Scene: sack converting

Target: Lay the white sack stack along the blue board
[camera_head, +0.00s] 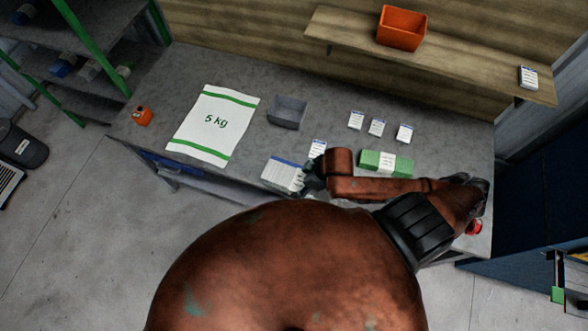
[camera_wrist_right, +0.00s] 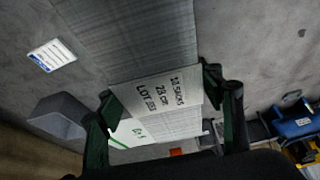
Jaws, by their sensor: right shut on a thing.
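The white sack stack (camera_head: 280,175) is near the table's front edge in the head view. My right gripper (camera_head: 306,179) is shut on its right end. In the right wrist view, the fingers of the right gripper (camera_wrist_right: 168,108) stand on both sides of the white stack's printed band (camera_wrist_right: 158,90). I cannot tell whether the stack touches the tabletop. A thin blue strip (camera_head: 287,162) runs along the stack's far edge in the head view. It may be the blue board, mostly hidden, but I cannot tell. My left gripper is not in view.
A large white 5 kg sack (camera_head: 213,122) lies flat at left on the table (camera_head: 300,90). A grey bin (camera_head: 288,112), several label cards (camera_head: 376,127) and a green banded stack (camera_head: 386,163) lie further back or right. An orange object (camera_head: 143,116) sits at the left end.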

